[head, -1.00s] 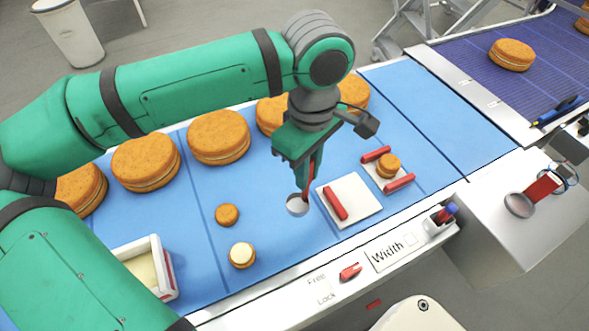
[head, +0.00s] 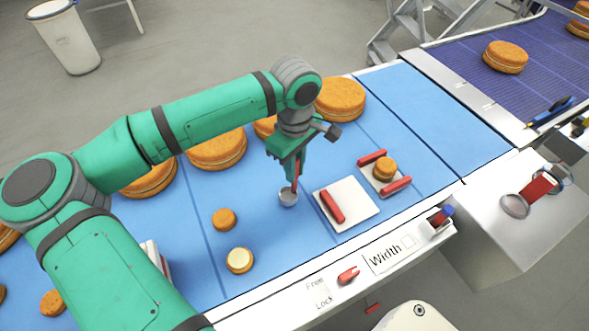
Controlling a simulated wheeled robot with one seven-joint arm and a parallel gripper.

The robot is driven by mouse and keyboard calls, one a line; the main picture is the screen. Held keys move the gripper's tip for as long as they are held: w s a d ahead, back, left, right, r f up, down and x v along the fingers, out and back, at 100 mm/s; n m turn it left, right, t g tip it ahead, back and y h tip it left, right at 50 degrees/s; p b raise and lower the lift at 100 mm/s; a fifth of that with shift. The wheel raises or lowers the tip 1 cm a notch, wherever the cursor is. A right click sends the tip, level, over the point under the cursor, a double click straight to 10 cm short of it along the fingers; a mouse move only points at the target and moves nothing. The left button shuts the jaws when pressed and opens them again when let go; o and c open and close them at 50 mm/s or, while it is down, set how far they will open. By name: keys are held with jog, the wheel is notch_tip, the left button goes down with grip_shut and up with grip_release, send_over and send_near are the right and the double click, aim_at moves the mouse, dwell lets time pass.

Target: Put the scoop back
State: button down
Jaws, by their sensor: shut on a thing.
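The scoop has a round silver bowl (head: 288,198) and a red handle (head: 296,177). My gripper (head: 292,166) is shut on the handle, and the bowl hangs below it over the blue belt. I cannot tell whether the bowl touches the belt. The scoop is just left of a white board (head: 362,209) with a red bar (head: 332,206) lying on it. A white tub (head: 152,250) with a red side is at left, mostly hidden behind my arm.
A smaller white plate (head: 370,184) holds red bars and a small round. Two small rounds, one plain (head: 224,219) and one pale-topped (head: 240,260), lie left of the scoop. Large filled rounds (head: 217,150) line the back. A red-handled metal tool (head: 515,205) lies on the right-hand counter.

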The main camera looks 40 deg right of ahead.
jog(key=shift+f, duration=0.3)
jog(key=shift+f, duration=0.15)
jog(key=c, duration=1.7)
grip_release()
notch_tip(320, 180, up, 12)
jog(key=shift+r, duration=0.2)
